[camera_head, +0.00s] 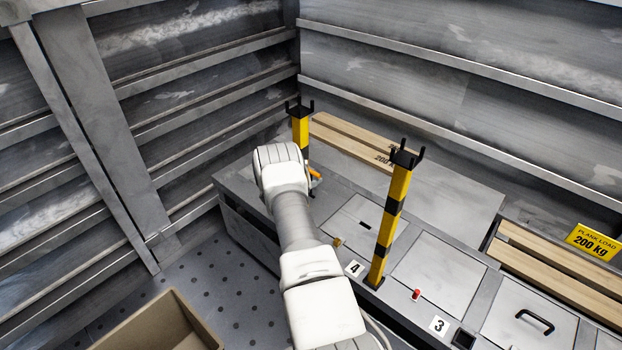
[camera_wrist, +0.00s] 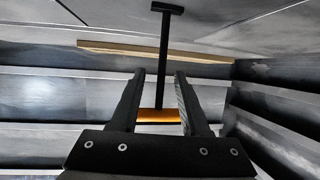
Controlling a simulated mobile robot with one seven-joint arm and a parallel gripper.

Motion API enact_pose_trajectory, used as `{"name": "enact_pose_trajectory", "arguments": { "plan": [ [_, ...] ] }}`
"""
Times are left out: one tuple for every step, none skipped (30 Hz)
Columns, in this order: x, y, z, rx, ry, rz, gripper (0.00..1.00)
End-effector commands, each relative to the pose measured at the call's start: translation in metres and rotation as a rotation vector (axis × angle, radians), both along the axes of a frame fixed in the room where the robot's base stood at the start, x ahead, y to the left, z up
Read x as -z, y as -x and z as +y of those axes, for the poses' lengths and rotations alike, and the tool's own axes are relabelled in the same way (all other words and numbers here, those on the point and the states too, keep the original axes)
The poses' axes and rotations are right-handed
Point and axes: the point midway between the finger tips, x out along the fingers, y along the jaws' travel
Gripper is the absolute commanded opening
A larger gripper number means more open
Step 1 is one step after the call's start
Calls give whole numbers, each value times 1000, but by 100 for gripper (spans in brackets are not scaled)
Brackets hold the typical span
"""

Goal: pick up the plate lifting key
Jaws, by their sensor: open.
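The plate lifting key shows in the wrist view as an orange handle (camera_wrist: 158,116) with a long black shaft and a short crossbar at its far end. My gripper (camera_wrist: 159,75) is open. Its two black fingers stand on either side of the handle, with visible gaps beside the shaft. I cannot tell whether either finger touches the handle. In the head view a small orange piece (camera_head: 315,173), likely the key's handle, shows just right of my wrist, which hides most of my gripper and the rest of the key.
Two yellow-black posts with forked tops, one beside my wrist (camera_head: 300,130) and one right of my arm (camera_head: 391,220), stand on the grey deck. Wooden planks (camera_head: 350,140) lie behind. A small red piece (camera_head: 416,294) and a hatch handle (camera_head: 535,320) are at right.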

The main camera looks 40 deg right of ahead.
Motion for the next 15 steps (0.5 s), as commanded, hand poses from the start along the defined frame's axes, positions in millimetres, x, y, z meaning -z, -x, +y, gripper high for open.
{"name": "enact_pose_trajectory", "arguments": {
  "plan": [
    [0,0,0,0,0,0,44],
    [0,0,0,0,0,0,38],
    [0,0,0,0,0,0,31],
    [0,0,0,0,0,0,26],
    [0,0,0,0,0,0,20],
    [0,0,0,0,0,0,13],
    [0,0,0,0,0,0,8],
    [0,0,0,0,0,0,2],
    [0,0,0,0,0,0,0],
    [0,0,0,0,0,0,0],
    [0,0,0,0,0,0,0],
    [0,0,0,0,0,0,0],
    [0,0,0,0,0,0,0],
    [0,0,0,0,0,0,0],
    [0,0,0,0,0,0,0]
  ]
}}
